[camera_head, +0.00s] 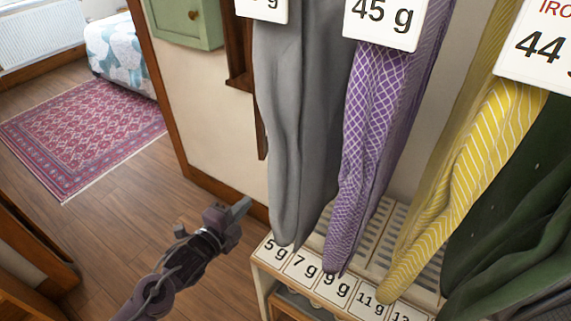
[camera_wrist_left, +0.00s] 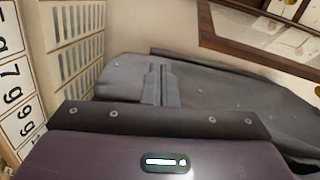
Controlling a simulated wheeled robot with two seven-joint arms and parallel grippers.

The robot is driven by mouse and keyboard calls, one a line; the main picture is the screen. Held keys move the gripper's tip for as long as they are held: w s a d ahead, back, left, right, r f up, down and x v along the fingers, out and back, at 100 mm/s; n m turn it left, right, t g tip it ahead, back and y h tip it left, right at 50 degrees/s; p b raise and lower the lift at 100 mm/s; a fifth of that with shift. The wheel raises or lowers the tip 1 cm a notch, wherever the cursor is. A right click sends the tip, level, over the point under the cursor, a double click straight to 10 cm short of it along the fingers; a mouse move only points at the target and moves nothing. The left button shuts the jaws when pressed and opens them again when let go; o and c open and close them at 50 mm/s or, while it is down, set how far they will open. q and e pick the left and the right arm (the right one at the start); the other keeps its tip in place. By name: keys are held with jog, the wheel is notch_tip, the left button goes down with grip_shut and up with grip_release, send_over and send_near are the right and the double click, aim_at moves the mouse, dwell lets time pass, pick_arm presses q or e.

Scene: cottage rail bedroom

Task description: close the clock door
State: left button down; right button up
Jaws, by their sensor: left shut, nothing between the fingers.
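A dark brown wooden piece (camera_head: 238,45) on the wall, left of the grey garment, may be part of the clock; the garment hides most of it. A thin wooden edge (camera_head: 261,138) shows below it. In the left wrist view, a wooden frame with a pane (camera_wrist_left: 265,38) at upper right may be the clock door; I cannot tell how far it stands open. My left gripper (camera_head: 242,206) is shut and empty, low in front of the wall and left of the grey garment. Its fingers also show in the left wrist view (camera_wrist_left: 160,84). My right gripper is out of view.
Grey (camera_head: 287,130), purple (camera_head: 372,130) and yellow (camera_head: 455,160) garments hang at the right with number cards. Below is a slatted rack (camera_head: 345,235) with labels such as 5 g. A green cabinet (camera_head: 185,22) is on the wall. Open floor (camera_head: 110,225) lies left.

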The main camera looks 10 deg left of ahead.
pick_arm(q)
jog(key=d+r+m+h, duration=0.2)
jog(key=d+r+m, duration=0.15)
jog(key=r, duration=0.25)
jog(key=w+d+n+p, duration=0.1)
jog(key=w+d+p, duration=0.25)
jog(key=w, duration=0.55)
jog(key=shift+t, duration=0.4)
jog(key=a+p, duration=0.1)
jog(key=a, duration=0.3)
jog(key=shift+r+p, duration=0.1)
jog(key=shift+p, duration=0.2)
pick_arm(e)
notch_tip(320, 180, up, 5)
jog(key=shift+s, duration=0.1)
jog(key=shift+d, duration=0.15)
